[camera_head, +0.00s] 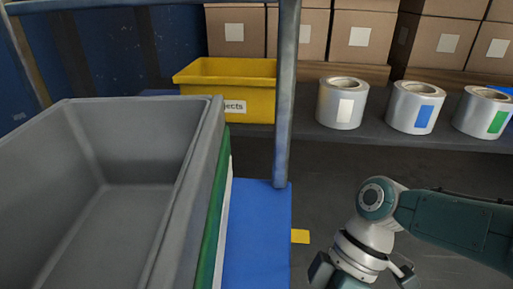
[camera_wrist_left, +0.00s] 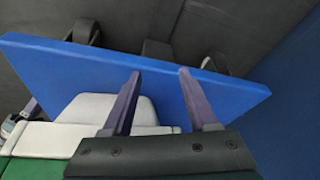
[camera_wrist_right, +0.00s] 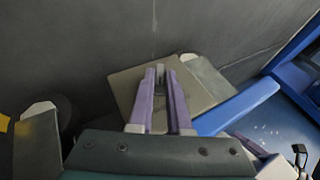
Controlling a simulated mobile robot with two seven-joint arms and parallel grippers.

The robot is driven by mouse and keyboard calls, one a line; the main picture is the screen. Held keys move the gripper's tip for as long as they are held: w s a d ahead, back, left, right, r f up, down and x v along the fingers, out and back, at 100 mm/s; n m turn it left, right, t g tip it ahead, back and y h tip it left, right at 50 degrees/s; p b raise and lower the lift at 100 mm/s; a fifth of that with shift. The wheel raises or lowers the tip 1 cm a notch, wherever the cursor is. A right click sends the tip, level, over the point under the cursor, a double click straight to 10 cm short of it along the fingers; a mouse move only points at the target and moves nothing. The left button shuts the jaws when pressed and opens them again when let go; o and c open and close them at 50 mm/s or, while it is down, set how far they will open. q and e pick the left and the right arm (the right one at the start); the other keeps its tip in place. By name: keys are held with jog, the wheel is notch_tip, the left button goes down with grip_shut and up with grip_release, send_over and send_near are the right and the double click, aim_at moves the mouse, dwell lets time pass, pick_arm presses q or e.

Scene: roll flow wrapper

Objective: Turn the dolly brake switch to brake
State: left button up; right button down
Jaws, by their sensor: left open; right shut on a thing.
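The blue dolly deck (camera_head: 262,235) lies low in the middle of the head view, with a blue post rising from it. In the left wrist view its deck (camera_wrist_left: 80,62) is tilted across the picture, with dark wheels behind it. My left gripper (camera_wrist_left: 160,74) is open over the deck, with nothing visible between its fingers. My right gripper (camera_wrist_right: 160,68) is shut on a small grey part in front of a grey-beige plate (camera_wrist_right: 205,95); I cannot tell whether this part is the brake switch. The right fingertips are out of sight in the head view.
A large grey bin (camera_head: 130,135) fills the left of the head view, above green and white layers. A yellow bin (camera_head: 225,88) and several film rolls (camera_head: 342,103) stand on the back shelf, with cardboard boxes behind. A yellow floor mark (camera_head: 300,236) lies beside the deck.

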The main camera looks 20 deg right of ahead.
jog(key=shift+f, duration=0.1)
jog(key=c, duration=0.9)
grip_release()
jog(key=shift+o, duration=0.2)
jog(key=p+v, duration=0.5)
jog(key=v, duration=0.5)
jog(key=shift+s, duration=0.1)
